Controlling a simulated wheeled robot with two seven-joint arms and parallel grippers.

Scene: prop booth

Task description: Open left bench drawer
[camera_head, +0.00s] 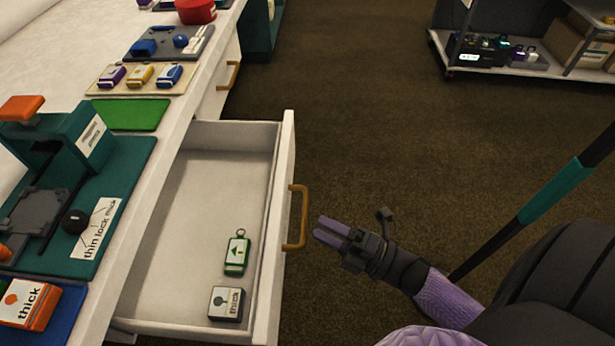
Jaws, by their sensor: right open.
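The left bench drawer (172,235) is pulled out from the white bench, in the lower left of the head view. Its front carries a brass-coloured handle (302,217). Inside lie a green tag-like item with a ring (236,254) and a small grey box marked "thick" (227,304). My right gripper (324,231) is open, with its purple fingers just right of the handle and pointing at it. A small gap shows between the fingers and the handle, and nothing is between the fingers. My left gripper is not in view.
The bench top (112,46) holds a teal press (70,145), a green mat (132,114), a tray of small coloured items (103,90) and an orange "thick" box (28,303). A second drawer handle (234,75) is farther back. A shelf cart (510,66) stands far right. The brown floor between is clear.

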